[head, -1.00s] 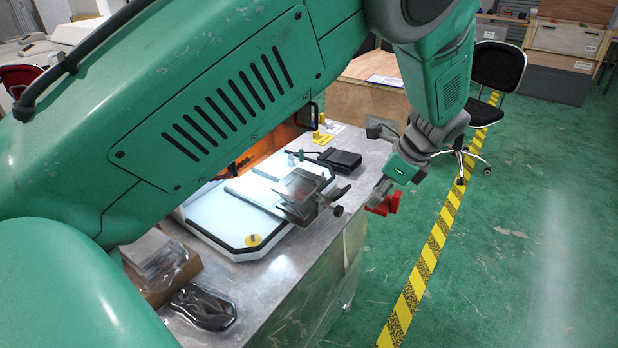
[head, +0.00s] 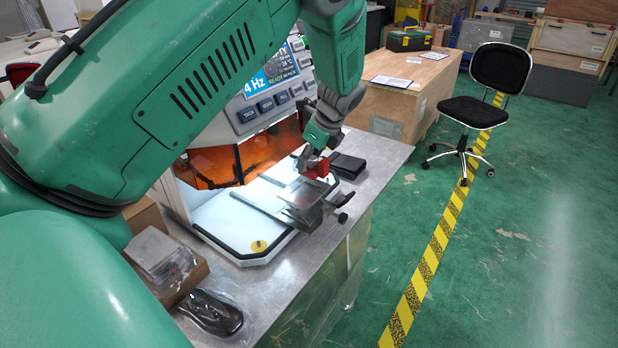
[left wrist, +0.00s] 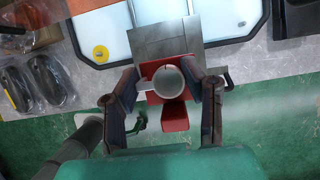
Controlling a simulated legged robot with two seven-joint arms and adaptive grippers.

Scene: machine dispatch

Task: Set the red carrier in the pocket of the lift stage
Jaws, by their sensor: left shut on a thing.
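The red carrier (head: 317,168) is in my left gripper (head: 318,157), above the lift stage in the head view. In the left wrist view the carrier (left wrist: 174,116) sits between the two fingers, with a round pale grey cup or ring (left wrist: 168,81) in it. The lift stage (head: 302,210) is a grey metal plate with dark knobs at its front side, by the table edge. Its plate (left wrist: 163,40) also shows beyond the carrier in the left wrist view. The pocket is hidden or not clear, and I cannot tell if the carrier touches the stage. My right gripper is not in view.
A white lit panel with a black border (head: 228,232) lies behind and left of the stage. A machine with an orange window (head: 268,155) stands behind it. A black box (head: 348,166) lies right of the stage. A box of parts (head: 165,262) and a bagged black item (head: 212,312) lie front left.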

